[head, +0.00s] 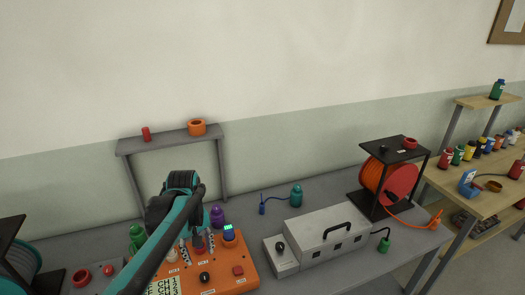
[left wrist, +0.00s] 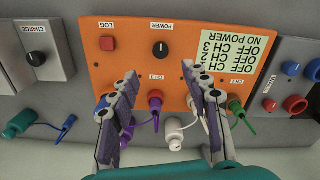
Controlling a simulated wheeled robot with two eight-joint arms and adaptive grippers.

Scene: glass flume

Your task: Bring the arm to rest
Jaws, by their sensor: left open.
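My left arm, teal and black, reaches up from the bottom of the head view and bends down over an orange control box (head: 222,281). My left gripper (head: 197,243) hangs over the back part of that box. In the left wrist view the left gripper (left wrist: 170,88) has its two fingers well apart, with nothing between them. The orange box (left wrist: 136,60) lies beyond the fingers, with a POWER knob (left wrist: 160,49), a red LOG button (left wrist: 107,43) and a label reading NO POWER and OFF lines. My right gripper is in neither view.
Coloured plugs on cords, such as a white one (left wrist: 174,136), lie close to the fingers. A grey shelf (head: 170,142) stands behind the arm. A grey case (head: 326,234) and an orange cable reel (head: 372,174) stand to the right.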

